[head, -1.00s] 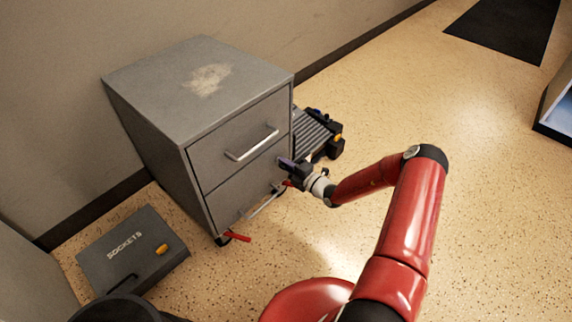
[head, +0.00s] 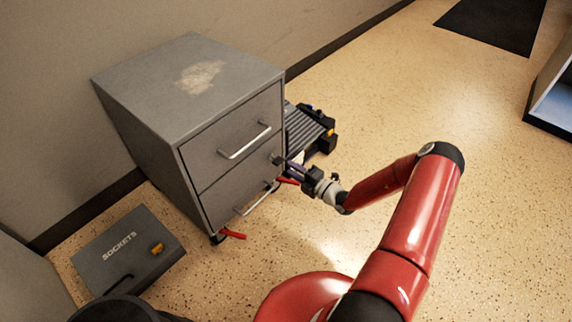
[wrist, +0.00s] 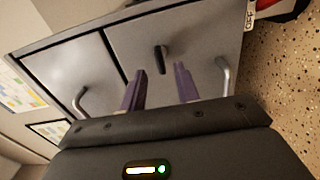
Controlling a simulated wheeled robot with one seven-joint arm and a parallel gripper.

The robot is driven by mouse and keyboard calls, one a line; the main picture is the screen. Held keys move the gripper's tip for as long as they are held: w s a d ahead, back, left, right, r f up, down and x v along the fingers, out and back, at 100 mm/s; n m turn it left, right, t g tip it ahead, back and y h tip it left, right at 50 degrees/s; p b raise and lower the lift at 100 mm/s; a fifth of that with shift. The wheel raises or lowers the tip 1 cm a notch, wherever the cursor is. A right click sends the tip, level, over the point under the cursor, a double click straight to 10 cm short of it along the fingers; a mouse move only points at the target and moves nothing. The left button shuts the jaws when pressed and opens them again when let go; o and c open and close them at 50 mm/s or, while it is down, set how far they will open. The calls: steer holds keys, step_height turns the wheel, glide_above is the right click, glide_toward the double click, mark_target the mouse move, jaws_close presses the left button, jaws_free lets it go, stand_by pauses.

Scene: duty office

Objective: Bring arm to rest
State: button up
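My red arm reaches from the bottom right toward the grey filing cabinet (head: 187,100), which has two closed drawers. My gripper (head: 287,163) is close to the right side of the cabinet front in the head view. In the wrist view, my gripper (wrist: 160,82) has its two purple fingers apart with nothing between them. Beyond them is the cabinet front (wrist: 190,50), with a small dark knob (wrist: 161,58) and two bar handles. Whether the fingertips touch the cabinet cannot be told.
A grey sockets case (head: 128,250) lies on the floor left of the cabinet. A dark ribbed object (head: 309,128) stands behind the cabinet's right side. Red pieces show at the cabinet's base (head: 232,234) and near my gripper. The speckled floor to the right is open.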

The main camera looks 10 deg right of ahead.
steer(key=shift+s+d, duration=0.25)
steer(key=shift+s, duration=0.1)
steer(key=s+a+r+n+g+p, duration=0.1)
steer(key=s+a+r+n+g, duration=0.3)
steer(key=r+n, duration=0.4)
steer(key=s+a+r+n+g, duration=0.35)
steer(key=r+n+g, duration=0.2)
steer(key=n, duration=0.45)
steer(key=s+a+r+n+g+p, duration=0.1)
steer(key=s+a+r+n+g, duration=0.3)
steer(key=r+n, duration=0.45)
steer(key=s+d+r+n+t+h, duration=0.2)
steer(key=s+r+n+h, duration=0.3)
steer(key=s+r+n, duration=0.4)
steer(key=s+d+r+n+t+h+p, duration=0.1)
steer(key=s+d+r+n+h, duration=0.3)
steer(key=s+r+n, duration=0.5)
steer(key=s+n+t+h, duration=0.1)
steer(key=s+n, duration=0.1)
steer(key=shift+s+d+r+h, duration=0.3)
steer(key=shift+d, duration=0.1)
steer(key=shift+n+t, duration=0.25)
